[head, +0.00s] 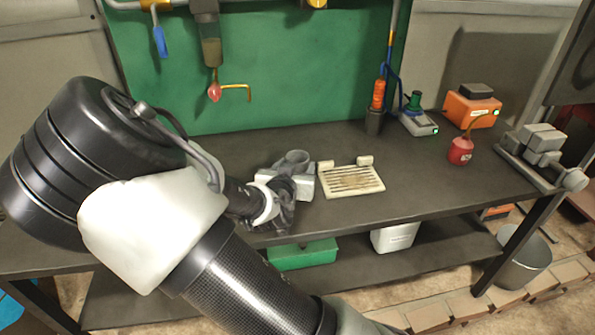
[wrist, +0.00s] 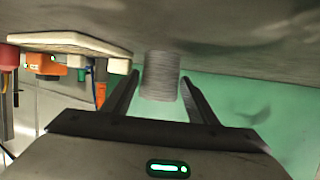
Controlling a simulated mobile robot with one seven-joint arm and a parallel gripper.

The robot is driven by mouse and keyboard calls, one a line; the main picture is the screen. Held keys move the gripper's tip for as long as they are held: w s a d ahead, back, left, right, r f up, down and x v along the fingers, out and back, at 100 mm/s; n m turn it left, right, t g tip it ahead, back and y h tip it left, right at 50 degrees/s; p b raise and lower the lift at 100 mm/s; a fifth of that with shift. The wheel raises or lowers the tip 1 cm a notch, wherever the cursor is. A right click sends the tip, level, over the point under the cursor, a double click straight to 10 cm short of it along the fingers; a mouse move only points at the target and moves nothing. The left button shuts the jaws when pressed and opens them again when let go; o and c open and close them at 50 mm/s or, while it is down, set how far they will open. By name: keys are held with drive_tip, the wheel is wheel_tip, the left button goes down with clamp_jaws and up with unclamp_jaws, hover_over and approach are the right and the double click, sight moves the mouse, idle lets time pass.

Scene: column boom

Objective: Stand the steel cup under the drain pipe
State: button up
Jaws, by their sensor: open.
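The steel cup (wrist: 161,76) shows in the wrist view as a grey, ridged cylinder on the bench, between the fingers of my gripper (wrist: 158,84). The fingers stand open on either side of it, with a visible gap at each. That view is upside down. In the head view my gripper (head: 285,190) is low over the bench's front part, and a grey rounded shape just beyond it looks like the cup (head: 294,158), partly hidden. The brass drain pipe (head: 238,87) sticks out to the right by a red valve (head: 214,92), under the filter bowl on the green panel.
A cream slatted tray (head: 352,182) lies right of my gripper. Further right are an orange-topped tool (head: 377,94), a red can (head: 460,151), an orange box (head: 473,107) and a grey vise (head: 541,145). The bench between tray and panel is clear.

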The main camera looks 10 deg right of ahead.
drive_tip(key=shift+w+f, duration=0.1)
drive_tip(key=shift+w, duration=0.05)
drive_tip(key=c, duration=1)
